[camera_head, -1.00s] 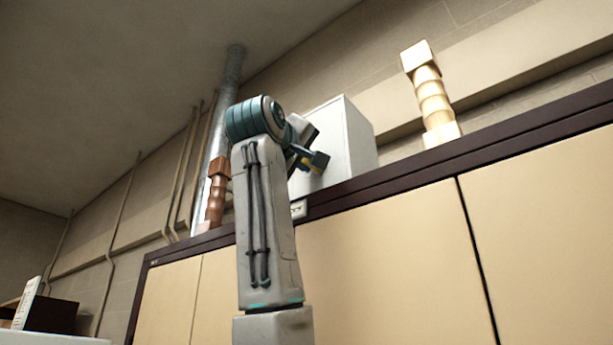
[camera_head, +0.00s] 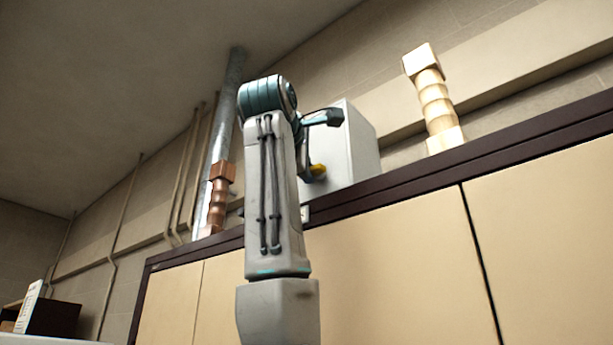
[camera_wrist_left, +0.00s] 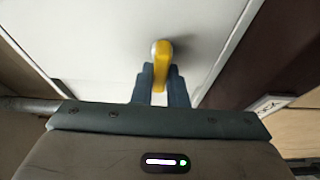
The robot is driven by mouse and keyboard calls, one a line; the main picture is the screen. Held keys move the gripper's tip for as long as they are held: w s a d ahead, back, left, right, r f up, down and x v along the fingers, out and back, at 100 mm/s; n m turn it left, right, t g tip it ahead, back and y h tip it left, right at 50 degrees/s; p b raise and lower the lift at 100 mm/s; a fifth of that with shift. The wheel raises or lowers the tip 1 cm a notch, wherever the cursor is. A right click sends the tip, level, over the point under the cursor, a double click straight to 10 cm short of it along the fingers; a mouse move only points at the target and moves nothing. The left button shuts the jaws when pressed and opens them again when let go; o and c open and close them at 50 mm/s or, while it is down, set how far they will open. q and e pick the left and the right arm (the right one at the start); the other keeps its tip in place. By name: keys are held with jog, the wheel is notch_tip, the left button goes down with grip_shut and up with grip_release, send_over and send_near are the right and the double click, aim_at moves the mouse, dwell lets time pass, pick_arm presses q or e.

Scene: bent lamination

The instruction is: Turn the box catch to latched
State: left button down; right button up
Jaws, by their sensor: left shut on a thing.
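The box catch (camera_wrist_left: 162,53) is a yellow lever on the face of a white box (camera_wrist_left: 105,40). In the head view, the yellow of the catch (camera_head: 318,171) shows low on the white box (camera_head: 358,150), beside my left wrist. In the wrist view, the two blue-grey fingers of my left gripper (camera_wrist_left: 161,76) are shut on the catch, one on each side. The lever's lower end lies between the fingers and its rounded upper end shows above them. My left arm hides part of the box in the head view. My right gripper is not in view.
The box stands on a tall beige cabinet (camera_head: 390,255) with a dark top edge. A pale ribbed wooden piece (camera_head: 435,105) stands to its right and a brown one (camera_head: 219,195) to its left. A metal pipe (camera_head: 226,100) rises behind. A small label (camera_wrist_left: 268,106) sits on the dark edge.

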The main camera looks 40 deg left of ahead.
pick_arm(q)
jog(key=shift+f, duration=0.1)
dwell(0.5)
jog(key=c, duration=1.4)
grip_release()
jog(key=shift+c, duration=0.2)
jog(key=b+v, duration=0.4)
jog(key=v, duration=0.7)
jog(key=shift+r+b, duration=0.25)
jog(key=shift+b, duration=0.15)
jog(key=shift+w+a, duration=0.1)
jog(key=shift+w, duration=0.05)
